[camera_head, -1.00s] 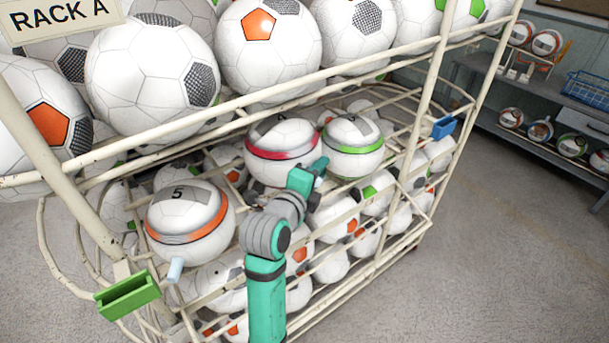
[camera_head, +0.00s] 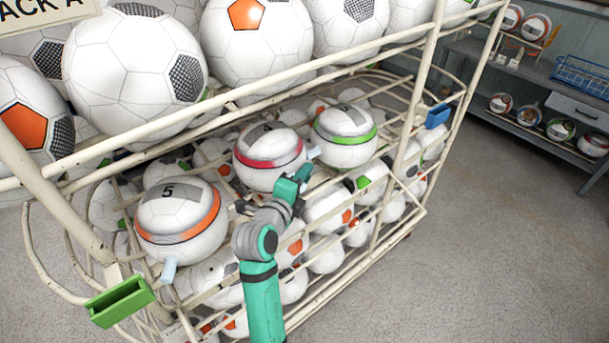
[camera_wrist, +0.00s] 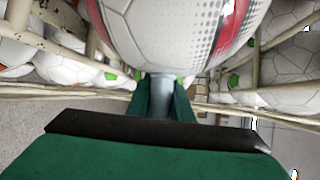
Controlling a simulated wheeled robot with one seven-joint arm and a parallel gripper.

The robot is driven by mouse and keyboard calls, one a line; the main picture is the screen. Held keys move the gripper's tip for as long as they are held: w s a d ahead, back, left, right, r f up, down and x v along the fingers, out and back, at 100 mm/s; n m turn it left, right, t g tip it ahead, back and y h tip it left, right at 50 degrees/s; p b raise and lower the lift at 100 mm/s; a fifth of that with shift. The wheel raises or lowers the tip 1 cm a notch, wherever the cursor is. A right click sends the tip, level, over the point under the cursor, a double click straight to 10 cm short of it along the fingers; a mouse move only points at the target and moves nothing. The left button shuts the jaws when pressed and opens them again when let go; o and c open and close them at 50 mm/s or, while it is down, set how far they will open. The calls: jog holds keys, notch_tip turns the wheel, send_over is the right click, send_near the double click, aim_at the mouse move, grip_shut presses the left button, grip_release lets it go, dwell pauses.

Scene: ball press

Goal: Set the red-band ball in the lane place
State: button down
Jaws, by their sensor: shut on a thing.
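The red-band ball (camera_head: 268,158) is white with a red stripe and a dark patch on top. It sits between the orange-band ball (camera_head: 180,222) on the left and the green-band ball (camera_head: 344,138) on the right, in the rack's middle level. My gripper (camera_head: 298,178) is at its near right side, shut on its short grey peg (camera_wrist: 162,88).
The cream wire rack (camera_head: 436,60) has a top row of large balls above and a bin of many balls below. A green bracket (camera_head: 120,302) and a blue bracket (camera_head: 437,116) are on its frame. A shelf (camera_head: 545,125) stands behind on the right. Grey floor is clear there.

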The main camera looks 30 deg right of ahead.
jog(key=shift+f, duration=0.2)
jog(key=c, duration=1.6)
grip_release()
jog(key=shift+w, duration=0.1)
jog(key=shift+r, duration=0.1)
jog(key=shift+v, duration=6.1)
jog(key=shift+r, duration=0.15)
